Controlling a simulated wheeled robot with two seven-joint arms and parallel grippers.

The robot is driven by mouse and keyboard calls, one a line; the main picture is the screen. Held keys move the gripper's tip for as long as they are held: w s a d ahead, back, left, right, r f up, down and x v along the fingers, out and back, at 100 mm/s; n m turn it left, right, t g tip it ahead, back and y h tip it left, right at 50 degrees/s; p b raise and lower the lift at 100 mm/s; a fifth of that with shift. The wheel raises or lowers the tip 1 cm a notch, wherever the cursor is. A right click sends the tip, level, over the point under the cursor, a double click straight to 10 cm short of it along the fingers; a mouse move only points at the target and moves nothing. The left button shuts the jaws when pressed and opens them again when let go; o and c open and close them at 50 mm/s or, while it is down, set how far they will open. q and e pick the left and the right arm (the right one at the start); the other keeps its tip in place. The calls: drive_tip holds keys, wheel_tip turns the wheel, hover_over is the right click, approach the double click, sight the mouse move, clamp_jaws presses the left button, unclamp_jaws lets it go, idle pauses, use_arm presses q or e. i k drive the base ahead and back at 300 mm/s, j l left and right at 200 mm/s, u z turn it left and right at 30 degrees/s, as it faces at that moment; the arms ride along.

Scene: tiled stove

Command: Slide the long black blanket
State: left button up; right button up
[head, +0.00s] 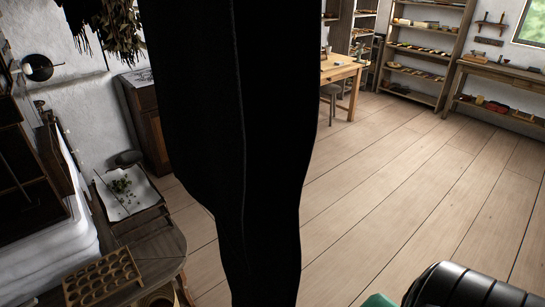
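A long black cloth-like form, which looks like the blanket (270,130), hangs upright very close in the middle of the head view. It runs from the top edge to the bottom edge and narrows downward, with a faint seam along its length. Its upper and lower ends are outside the view, so I cannot tell what holds it. Neither gripper is visible. A dark ribbed cylindrical part at the bottom right looks like a piece of my arm.
At the left stand a white tiled stove (62,262) and a low wooden table (150,252) with a holed wooden tray (103,280). A wooden table (342,72) and shelves (418,52) stand at the back. The plank floor (405,190) at the right is clear.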

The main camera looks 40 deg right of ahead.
sight(237, 83)
drive_tip(key=l+u, duration=0.2)
drive_tip(key=l, duration=0.4)
drive_tip(key=l+u, duration=0.15)
drive_tip(key=l, duration=0.45)
drive_tip(key=k+l+u, duration=0.2)
drive_tip(key=l, duration=0.35)
drive_tip(key=i+l, duration=0.05)
